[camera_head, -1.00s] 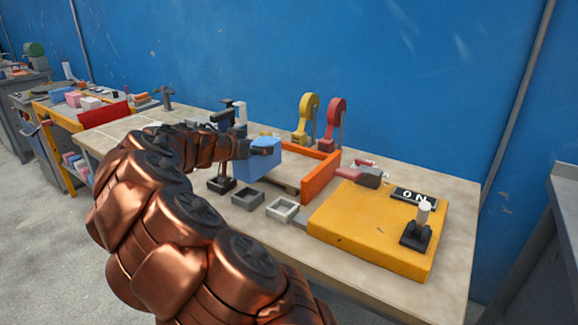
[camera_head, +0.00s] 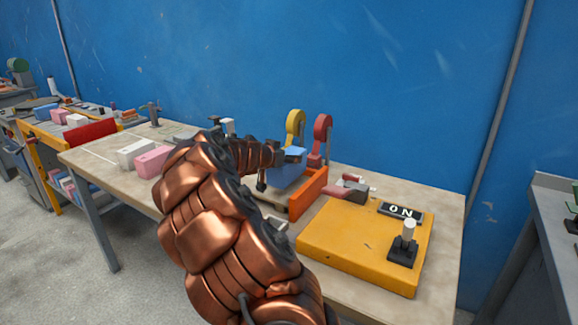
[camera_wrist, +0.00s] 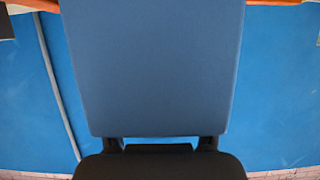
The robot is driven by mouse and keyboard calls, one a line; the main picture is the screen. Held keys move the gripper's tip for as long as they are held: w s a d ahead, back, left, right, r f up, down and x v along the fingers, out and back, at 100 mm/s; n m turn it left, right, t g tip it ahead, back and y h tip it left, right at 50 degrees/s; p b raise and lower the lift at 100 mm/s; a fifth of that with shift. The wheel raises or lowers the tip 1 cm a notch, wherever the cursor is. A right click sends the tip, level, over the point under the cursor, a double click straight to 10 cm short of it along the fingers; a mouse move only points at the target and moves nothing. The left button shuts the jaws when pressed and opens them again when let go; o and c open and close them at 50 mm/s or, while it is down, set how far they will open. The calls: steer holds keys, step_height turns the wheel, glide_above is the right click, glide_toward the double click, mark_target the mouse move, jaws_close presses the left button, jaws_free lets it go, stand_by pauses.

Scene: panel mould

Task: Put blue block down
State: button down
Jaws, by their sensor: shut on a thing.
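The blue block (camera_head: 286,170) is in my gripper (camera_head: 292,154), which is shut on it. In the head view the block is beside the orange bar (camera_head: 308,192), at its left. I cannot tell whether the block touches the surface below it. In the wrist view the blue block (camera_wrist: 155,70) fills the middle of the picture, with the dark gripper (camera_wrist: 160,147) at its lower end. The fingertips are mostly hidden behind the block and my arm.
A yellow panel (camera_head: 350,245) with a lever (camera_head: 405,245) and an ON sign (camera_head: 401,211) lies at the right. Yellow (camera_head: 294,128) and red (camera_head: 320,135) clamp-like pieces stand behind. White (camera_head: 137,152) and pink (camera_head: 153,161) blocks lie at the left of the worktable (camera_head: 100,170).

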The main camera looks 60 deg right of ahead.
mark_target(281, 178)
steer(key=shift+s+d+f, duration=0.1)
steer(key=shift+d+f, duration=0.1)
steer(key=shift+f, duration=0.7)
steer(key=shift+s+d+f, duration=0.1)
steer(key=shift+d+f, duration=0.1)
steer(key=shift+f, duration=0.7)
steer(key=shift+f, duration=0.1)
steer(key=shift+c, duration=0.9)
jaws_free()
steer(key=shift+r, duration=0.2)
steer(key=shift+a, duration=0.35)
steer(key=v, duration=1.1)
steer(key=shift+r+b, duration=0.15)
steer(key=shift+b, duration=0.3)
steer(key=shift+w+a, duration=0.1)
